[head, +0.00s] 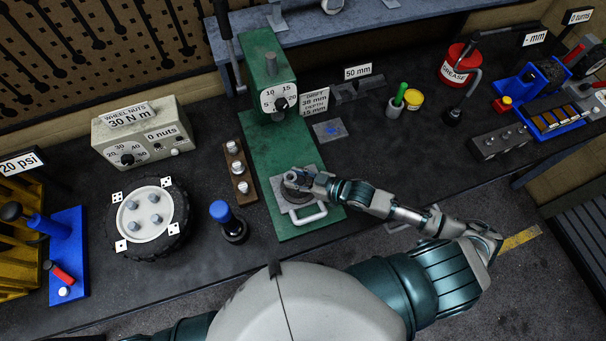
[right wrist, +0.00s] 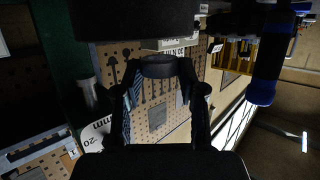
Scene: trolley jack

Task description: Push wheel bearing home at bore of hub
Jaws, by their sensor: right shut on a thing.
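The hub (head: 306,214) is a light metal block with a loop handle in front, lying on the green press base (head: 262,152). Its round dark middle is partly covered by my right gripper (head: 298,181), which reaches in from the right. In the right wrist view my right gripper (right wrist: 158,72) is shut on a dark grey ring, the wheel bearing (right wrist: 159,67). The bearing is hard to make out in the head view, so I cannot tell whether it touches the hub's bore. My left gripper is out of view.
The green press head (head: 270,85) with its dial stands behind the hub. A blue-topped black tool (head: 228,222) and a wooden strip of nuts (head: 240,170) stand left of it. A wheel (head: 148,218) lies farther left.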

